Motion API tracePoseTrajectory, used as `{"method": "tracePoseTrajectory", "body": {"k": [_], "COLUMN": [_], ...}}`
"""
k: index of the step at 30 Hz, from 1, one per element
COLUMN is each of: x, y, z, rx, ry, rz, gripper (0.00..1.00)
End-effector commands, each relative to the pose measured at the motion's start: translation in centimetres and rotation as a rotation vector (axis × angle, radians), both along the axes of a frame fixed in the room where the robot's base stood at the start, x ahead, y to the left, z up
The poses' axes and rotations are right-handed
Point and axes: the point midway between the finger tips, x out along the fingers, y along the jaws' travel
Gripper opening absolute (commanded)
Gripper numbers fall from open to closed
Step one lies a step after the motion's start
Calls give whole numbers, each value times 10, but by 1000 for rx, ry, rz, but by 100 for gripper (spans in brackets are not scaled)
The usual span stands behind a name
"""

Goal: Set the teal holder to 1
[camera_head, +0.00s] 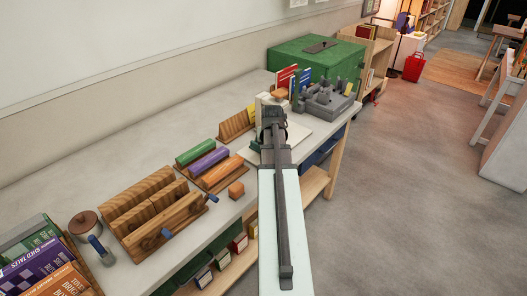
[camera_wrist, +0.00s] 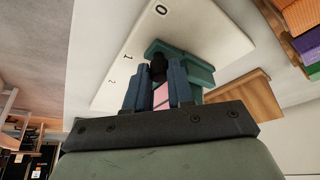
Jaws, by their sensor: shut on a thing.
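In the wrist view the teal holder (camera_wrist: 210,40) stands on a white plate (camera_wrist: 105,55) marked 0, 1 and 2. One end of a teal part is close beside the 1 mark; the exact setting cannot be told. My gripper (camera_wrist: 158,85) has its blue fingers close together on a dark knob (camera_wrist: 157,67) at the holder. A pink thing (camera_wrist: 160,97) shows between the fingers. In the head view my gripper (camera_head: 271,115) is over the plate (camera_head: 297,137), and my arm hides most of the holder.
A grey device (camera_head: 328,100) and a green box (camera_head: 318,55) stand beyond the plate.

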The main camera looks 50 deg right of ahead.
Motion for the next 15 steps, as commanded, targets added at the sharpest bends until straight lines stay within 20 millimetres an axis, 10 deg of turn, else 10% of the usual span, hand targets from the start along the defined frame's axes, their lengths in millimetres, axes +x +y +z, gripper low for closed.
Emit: {"method": "tracePoseTrajectory", "body": {"k": [4, 13, 15], "x": [1, 0, 0], "y": [-30, -32, -32], "z": [0, 0, 0], "rx": [0, 0, 0], "ry": [1, 0, 0], "rz": [-1, 1, 1], "gripper": [0, 0, 27]}}
